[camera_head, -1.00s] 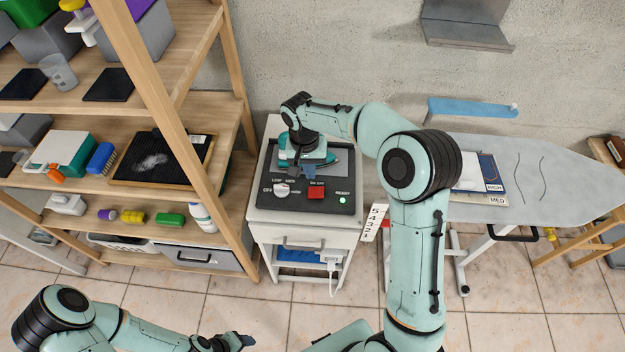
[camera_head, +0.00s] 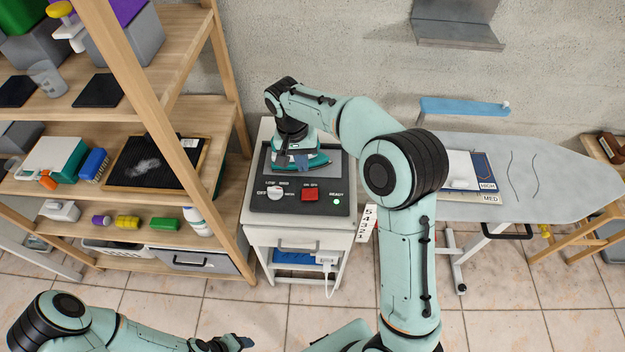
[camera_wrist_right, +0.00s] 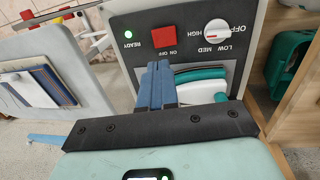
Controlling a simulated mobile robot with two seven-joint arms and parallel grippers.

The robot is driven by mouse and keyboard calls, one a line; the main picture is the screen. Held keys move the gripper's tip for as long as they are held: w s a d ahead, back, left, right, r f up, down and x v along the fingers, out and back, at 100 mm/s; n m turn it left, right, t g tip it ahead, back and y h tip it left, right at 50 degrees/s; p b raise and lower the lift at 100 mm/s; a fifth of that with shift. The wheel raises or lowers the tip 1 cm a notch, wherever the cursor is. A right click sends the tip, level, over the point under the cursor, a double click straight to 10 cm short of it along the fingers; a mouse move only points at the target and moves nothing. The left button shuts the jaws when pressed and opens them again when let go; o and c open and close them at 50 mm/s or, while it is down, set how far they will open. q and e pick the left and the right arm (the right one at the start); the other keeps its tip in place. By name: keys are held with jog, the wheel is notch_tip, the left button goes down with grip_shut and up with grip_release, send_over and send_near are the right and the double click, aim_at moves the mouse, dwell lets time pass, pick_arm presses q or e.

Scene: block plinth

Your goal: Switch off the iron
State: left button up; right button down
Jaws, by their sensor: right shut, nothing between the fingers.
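The teal and white iron (camera_head: 318,161) rests on a dark panel (camera_head: 258,203) on a white cabinet (camera_head: 262,238). My right arm partly hides it in the head view; it also shows in the wrist view (camera_wrist_right: 195,90). The panel has a white dial (camera_head: 275,193), a red ON OFF switch (camera_head: 310,194) and a lit green READY light (camera_head: 337,202). I cannot tell the dial's exact setting. My right gripper (camera_head: 304,162) is shut and empty, above the panel, behind the switch. Its blue fingers show in the wrist view (camera_wrist_right: 155,85). My left gripper (camera_head: 240,343) is at the bottom edge, its jaws unclear.
An ironing board (camera_head: 560,189) with a booklet (camera_head: 487,170) stands right of the cabinet. A wooden shelf unit (camera_head: 225,185) with several items stands close on the left. A numbered strip (camera_head: 367,222) hangs at the cabinet's right side. The tiled floor in front is partly clear.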

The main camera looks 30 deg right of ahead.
aim_at(317, 195)
pick_arm(q)
jog(key=shift+s+d+f, duration=0.2)
jog(key=shift+d+f, duration=0.1)
jog(key=shift+d, duration=0.15)
pick_arm(e)
jog(key=shift+s+d+r, duration=0.1)
jog(key=shift+d+r, duration=0.15)
jog(key=shift+d, duration=0.05)
jog(key=f, duration=0.4)
jog(key=s+d+f+b, duration=0.1)
jog(key=f, duration=0.4)
jog(key=d+f, duration=0.1)
jog(key=f, duration=0.3)
jog(key=shift+s+d+f, duration=0.15)
jog(key=shift+s+f, duration=0.05)
jog(key=shift+f, duration=0.2)
pick_arm(q)
jog(key=shift+s+f, duration=0.6)
jog(key=shift+f, duration=0.1)
